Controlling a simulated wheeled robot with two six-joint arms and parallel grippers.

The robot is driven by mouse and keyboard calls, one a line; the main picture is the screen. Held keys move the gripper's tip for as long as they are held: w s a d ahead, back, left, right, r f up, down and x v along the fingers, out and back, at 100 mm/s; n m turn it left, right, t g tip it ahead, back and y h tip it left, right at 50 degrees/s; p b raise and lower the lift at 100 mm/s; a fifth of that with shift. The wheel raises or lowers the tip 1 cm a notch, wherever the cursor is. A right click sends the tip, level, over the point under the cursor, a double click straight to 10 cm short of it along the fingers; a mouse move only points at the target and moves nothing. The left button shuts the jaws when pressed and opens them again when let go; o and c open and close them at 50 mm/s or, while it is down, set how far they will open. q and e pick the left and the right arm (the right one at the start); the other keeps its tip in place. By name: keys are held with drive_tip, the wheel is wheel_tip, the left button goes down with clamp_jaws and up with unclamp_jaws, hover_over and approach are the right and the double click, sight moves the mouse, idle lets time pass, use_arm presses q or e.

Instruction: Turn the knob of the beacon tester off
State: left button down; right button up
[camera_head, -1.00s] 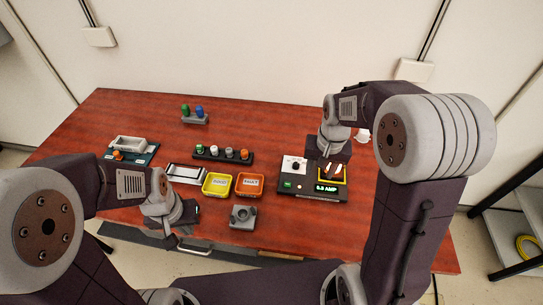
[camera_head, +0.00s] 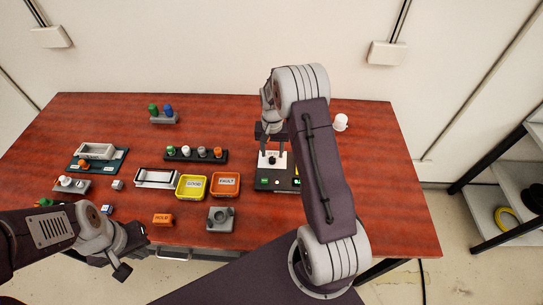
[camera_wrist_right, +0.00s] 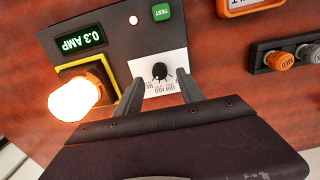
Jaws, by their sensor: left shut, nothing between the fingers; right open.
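The beacon tester (camera_head: 284,187) is a dark box at the right of the table, partly hidden by my right arm. Its black knob (camera_wrist_right: 160,70) sits on a white label plate (camera_wrist_right: 146,84) in the right wrist view. The display (camera_wrist_right: 80,42) reads 0.3 AMP, and the beacon (camera_wrist_right: 76,99) in the yellow-framed socket glows brightly. My right gripper (camera_wrist_right: 160,86) is open, pointing down at the knob, with its fingertips on either side; contact cannot be told. My left gripper (camera_head: 127,254) is shut and empty at the table's front left edge.
Yellow (camera_head: 192,187) and orange (camera_head: 225,185) trays stand left of the tester. A grey fixture (camera_head: 221,219) is in front of them. A rack of several coloured parts (camera_head: 195,154) lies behind. A white cup (camera_head: 341,122) stands at the back right.

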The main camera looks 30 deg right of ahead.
sight(272, 159)
drive_tip(key=shift+f, duration=1.85)
clamp_jaws()
